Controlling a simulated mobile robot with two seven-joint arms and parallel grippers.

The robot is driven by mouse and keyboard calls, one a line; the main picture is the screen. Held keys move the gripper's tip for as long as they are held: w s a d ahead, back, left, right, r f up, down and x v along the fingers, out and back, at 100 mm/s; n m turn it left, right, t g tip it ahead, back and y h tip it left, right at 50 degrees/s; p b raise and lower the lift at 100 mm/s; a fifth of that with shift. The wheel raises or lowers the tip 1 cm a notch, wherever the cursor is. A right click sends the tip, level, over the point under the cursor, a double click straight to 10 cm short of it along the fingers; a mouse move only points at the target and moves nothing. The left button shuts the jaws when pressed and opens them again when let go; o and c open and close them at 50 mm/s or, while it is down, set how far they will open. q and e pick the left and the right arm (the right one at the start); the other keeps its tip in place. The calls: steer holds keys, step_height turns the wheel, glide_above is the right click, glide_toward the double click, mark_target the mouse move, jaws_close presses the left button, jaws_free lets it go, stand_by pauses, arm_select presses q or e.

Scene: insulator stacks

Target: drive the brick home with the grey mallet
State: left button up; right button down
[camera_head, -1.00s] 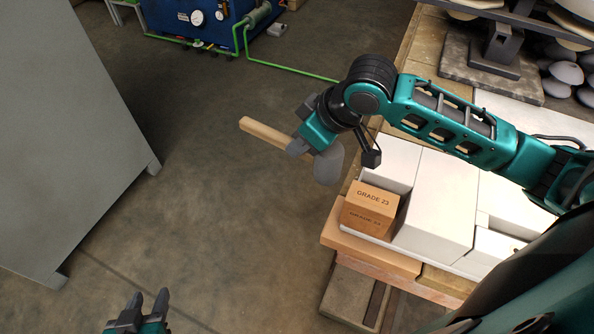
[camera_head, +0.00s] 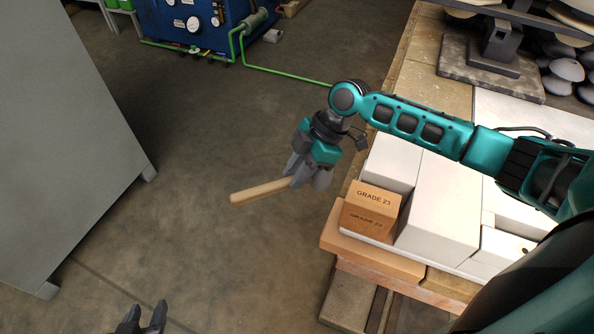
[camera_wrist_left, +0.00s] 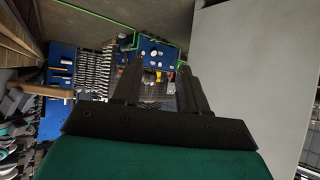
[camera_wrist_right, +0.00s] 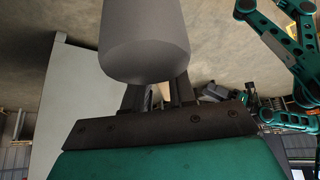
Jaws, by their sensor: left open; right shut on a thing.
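The tan brick (camera_head: 373,195), marked GRADE 23, sits at the near left corner of the white blocks and stands a little proud of the block front. The grey mallet has a pale wooden handle (camera_head: 258,193) and a grey head (camera_head: 323,179); its head also fills the top of the right wrist view (camera_wrist_right: 146,40). My right gripper (camera_head: 297,172) is shut on the mallet, left of the brick and apart from it, over the floor. The handle points left. My left gripper (camera_head: 141,318) is open and empty at the bottom left, and its fingers show in the left wrist view (camera_wrist_left: 158,85).
A grey cabinet (camera_head: 65,140) stands at left. A blue machine (camera_head: 205,22) with a green hose is at the back. Open floor lies between.

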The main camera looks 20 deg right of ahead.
step_height(320, 180, down, 3)
steer(key=shift+r+b, duration=0.1)
steer(key=shift+b, duration=1.15)
steer(key=shift+f+b, duration=0.4)
steer(key=shift+f, duration=0.05)
arm_select(q)
steer(key=shift+h, duration=0.5)
steer(key=shift+w+d+f+b, duration=0.2)
steer(key=shift+d+f+b, duration=0.2)
steer(key=shift+f+b, duration=0.2)
steer(key=shift+w+d+f+b, duration=0.15)
steer(key=shift+d+f+b, duration=0.2)
steer(key=shift+f+b, duration=0.3)
steer(key=shift+w+d+f+b, duration=0.2)
steer(key=shift+d+f+b, duration=0.25)
steer(key=shift+f, duration=0.25)
arm_select(e)
steer(key=shift+s+d+f, duration=0.3)
steer(key=shift+s+f, duration=0.05)
steer(key=shift+f, duration=0.45)
steer(key=shift+s+d+f, duration=0.3)
steer(key=shift+s+f, duration=0.05)
steer(key=shift+f, duration=0.45)
steer(key=shift+s+d+f, duration=0.3)
steer(key=shift+s+f, duration=0.05)
steer(key=shift+f, duration=0.45)
